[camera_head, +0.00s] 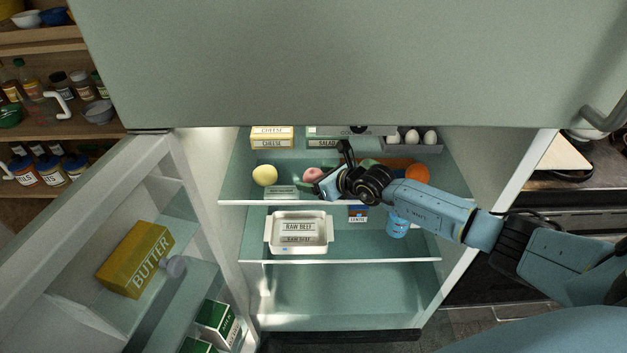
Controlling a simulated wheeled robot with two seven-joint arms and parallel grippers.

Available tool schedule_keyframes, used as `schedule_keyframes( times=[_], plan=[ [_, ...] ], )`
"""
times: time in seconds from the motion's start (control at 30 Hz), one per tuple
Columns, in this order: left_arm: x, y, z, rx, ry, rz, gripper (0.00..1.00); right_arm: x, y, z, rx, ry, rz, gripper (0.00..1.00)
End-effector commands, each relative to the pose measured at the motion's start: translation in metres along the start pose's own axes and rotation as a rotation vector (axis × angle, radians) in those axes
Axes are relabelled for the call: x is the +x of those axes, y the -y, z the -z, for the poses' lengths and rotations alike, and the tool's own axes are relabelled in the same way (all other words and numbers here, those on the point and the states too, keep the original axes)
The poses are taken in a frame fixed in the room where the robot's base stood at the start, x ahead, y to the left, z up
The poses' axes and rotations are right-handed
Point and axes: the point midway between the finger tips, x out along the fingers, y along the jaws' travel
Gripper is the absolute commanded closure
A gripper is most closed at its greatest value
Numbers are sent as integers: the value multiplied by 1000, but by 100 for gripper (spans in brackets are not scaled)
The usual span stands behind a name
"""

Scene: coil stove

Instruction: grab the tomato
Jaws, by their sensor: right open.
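A round pinkish-red item (312,174), which looks like the tomato, sits on the upper shelf (232,190) of the open fridge, partly hidden by my gripper. My right gripper (330,169) is open, with one finger pointing up and the other reaching left beside the red item. It appears empty; I cannot tell whether it touches the item. My left gripper is not in view.
A yellow fruit (265,175) lies left and an orange fruit (417,174) right on the same shelf. Cheese boxes (271,137) and eggs (412,137) stand behind. A raw beef tray (269,234) sits below. The open door (70,255) is at left.

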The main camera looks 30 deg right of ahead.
Motion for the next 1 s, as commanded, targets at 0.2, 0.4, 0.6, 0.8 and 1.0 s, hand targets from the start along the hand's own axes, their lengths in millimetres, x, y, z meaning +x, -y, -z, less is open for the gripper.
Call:
schedule_keyframes(
  times=[0.2,0.4,0.6,0.8,1.0],
  plan=[
    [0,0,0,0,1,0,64,0,0,0,0,1,0,31],
    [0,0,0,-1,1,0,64,0,0,0,0,1,0,57],
    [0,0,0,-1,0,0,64,0,0,-1,0,1,0,75],
    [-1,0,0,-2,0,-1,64,-1,0,-1,0,1,0,76],
    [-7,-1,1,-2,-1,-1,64,-3,-1,-8,0,1,-3,81]
  ],
)
